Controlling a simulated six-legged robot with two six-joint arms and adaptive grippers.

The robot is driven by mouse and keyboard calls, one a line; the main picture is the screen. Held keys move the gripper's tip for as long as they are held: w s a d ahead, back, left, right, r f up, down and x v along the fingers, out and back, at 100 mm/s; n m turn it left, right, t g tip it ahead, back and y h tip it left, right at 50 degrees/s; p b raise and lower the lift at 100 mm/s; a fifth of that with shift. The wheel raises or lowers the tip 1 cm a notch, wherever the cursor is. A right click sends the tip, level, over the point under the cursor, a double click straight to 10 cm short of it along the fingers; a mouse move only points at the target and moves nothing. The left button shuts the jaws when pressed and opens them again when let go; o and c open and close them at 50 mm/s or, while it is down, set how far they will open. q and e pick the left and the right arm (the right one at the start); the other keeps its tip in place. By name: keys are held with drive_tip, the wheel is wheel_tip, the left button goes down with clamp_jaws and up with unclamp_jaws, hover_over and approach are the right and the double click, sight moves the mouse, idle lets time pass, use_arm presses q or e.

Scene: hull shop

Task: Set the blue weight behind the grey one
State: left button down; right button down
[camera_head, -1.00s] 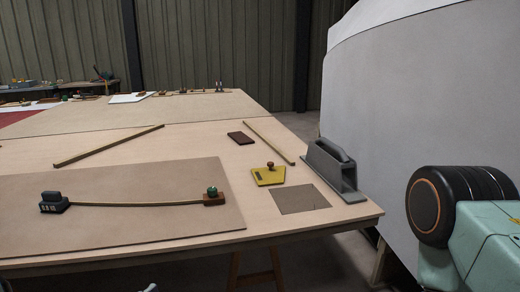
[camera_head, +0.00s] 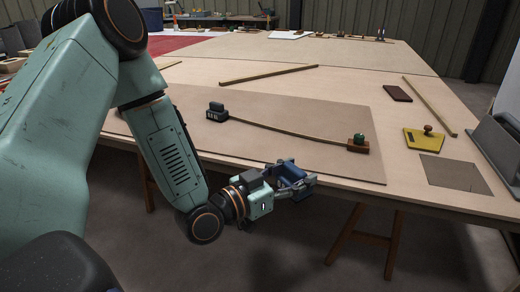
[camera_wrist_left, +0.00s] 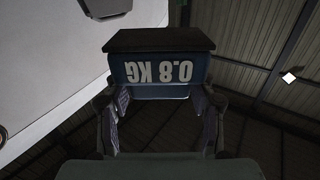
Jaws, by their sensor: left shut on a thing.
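The blue weight (camera_head: 291,172) is held in my left gripper (camera_head: 298,186) in front of the table's near edge, beside the tan panel. In the left wrist view the blue weight (camera_wrist_left: 160,74) shows a "0.8 KG" label upside down and a dark top plate, between the two fingers of my left gripper (camera_wrist_left: 160,112). The dark grey weight (camera_head: 216,114) stands on the tan panel (camera_head: 290,115), at the left end of a thin curved batten (camera_head: 285,131). My right gripper is not in view.
A brown block with a green knob (camera_head: 358,146) sits at the batten's right end. The panel behind the grey weight is clear.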

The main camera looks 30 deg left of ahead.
use_arm(q)
drive_tip(key=w+a+r+n+y, duration=0.3)
drive_tip(key=w+a+y, duration=0.2)
drive_tip(key=w+a, duration=0.3)
drive_tip(key=w+a+r+n+t+y+b, duration=0.1)
drive_tip(key=w+a+r+n+y, duration=0.2)
drive_tip(key=w+a, duration=0.6)
drive_tip(key=a+n+y, duration=0.1)
drive_tip(key=a+y, duration=0.1)
drive_tip(key=shift+a+y, duration=0.35)
drive_tip(key=shift+y, duration=0.05)
drive_tip(key=shift+r, duration=0.1)
wheel_tip(320, 180, down, 6)
drive_tip(key=b, duration=0.3)
drive_tip(key=shift+w, duration=0.1)
wheel_tip(320, 180, down, 3)
drive_tip(key=shift+f+b, duration=0.15)
drive_tip(key=shift+b, duration=0.35)
drive_tip(key=shift+f, duration=0.2)
